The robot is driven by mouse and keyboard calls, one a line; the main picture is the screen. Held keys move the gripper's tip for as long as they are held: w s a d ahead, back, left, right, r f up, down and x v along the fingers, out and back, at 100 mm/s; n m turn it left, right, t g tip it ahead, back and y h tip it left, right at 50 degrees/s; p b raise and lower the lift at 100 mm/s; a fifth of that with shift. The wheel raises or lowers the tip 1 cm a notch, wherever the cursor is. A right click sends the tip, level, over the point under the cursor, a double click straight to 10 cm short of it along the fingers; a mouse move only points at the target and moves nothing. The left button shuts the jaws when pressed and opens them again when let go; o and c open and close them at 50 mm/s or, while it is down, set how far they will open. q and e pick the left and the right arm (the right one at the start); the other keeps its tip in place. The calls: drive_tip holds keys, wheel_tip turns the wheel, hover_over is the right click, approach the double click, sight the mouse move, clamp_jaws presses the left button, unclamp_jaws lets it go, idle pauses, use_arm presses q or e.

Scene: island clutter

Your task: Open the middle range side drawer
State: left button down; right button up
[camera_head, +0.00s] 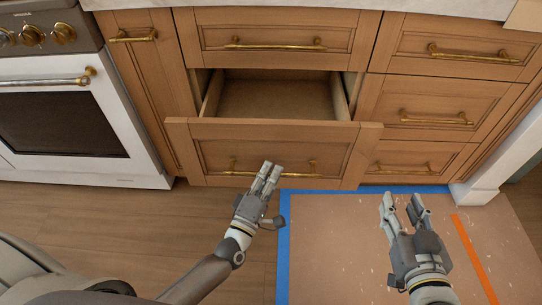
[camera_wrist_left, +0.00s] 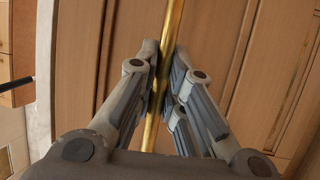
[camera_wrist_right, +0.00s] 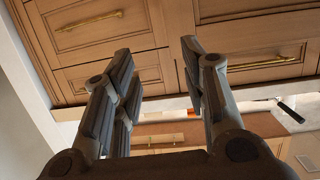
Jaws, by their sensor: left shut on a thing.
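The wooden drawer (camera_head: 215,150) below the top drawer of the wide column beside the range is pulled part way out. Its empty interior (camera_head: 275,98) shows behind its front. A brass bar handle (camera_head: 297,174) runs across this front. My left gripper (camera_head: 271,169) is shut on that handle near its middle. In the left wrist view its fingers sit on both sides of the brass handle (camera_wrist_left: 173,28). My right gripper (camera_head: 402,203) is open and empty, over the mat to the right, apart from the cabinets. Whatever lies below the open drawer's front is hidden.
The top drawer (camera_head: 275,30) above is shut. A column of shut drawers (camera_head: 425,103) stands to the right. The white range (camera_head: 75,125) is at the left. A blue-edged mat (camera_head: 335,240) with an orange strip (camera_head: 474,255) covers the floor at right. The wooden floor at left is clear.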

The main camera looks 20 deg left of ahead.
use_arm(q)
drive_tip(key=s+d+p, duration=0.2)
drive_tip(key=s+d, duration=0.2)
drive_tip(key=s, duration=1)
drive_tip(key=shift+s+p, duration=0.2)
drive_tip(key=shift+p, duration=0.15)
use_arm(e)
drive_tip(key=s+d+f+g+h, duration=0.2)
drive_tip(key=s+d+f+g, duration=0.2)
drive_tip(key=s+f+g, duration=0.4)
drive_tip(key=shift+s+d+f+g+h, duration=0.2)
drive_tip(key=shift+s+f+g+h, duration=0.1)
drive_tip(key=shift+s+f, duration=1.1)
use_arm(q)
drive_tip(key=c, duration=1.5)
unclamp_jaws()
drive_tip(key=v, duration=1.2)
drive_tip(key=shift+d+f, duration=0.1)
drive_tip(key=shift+d, duration=0.05)
use_arm(e)
drive_tip(key=shift+d, duration=0.1)
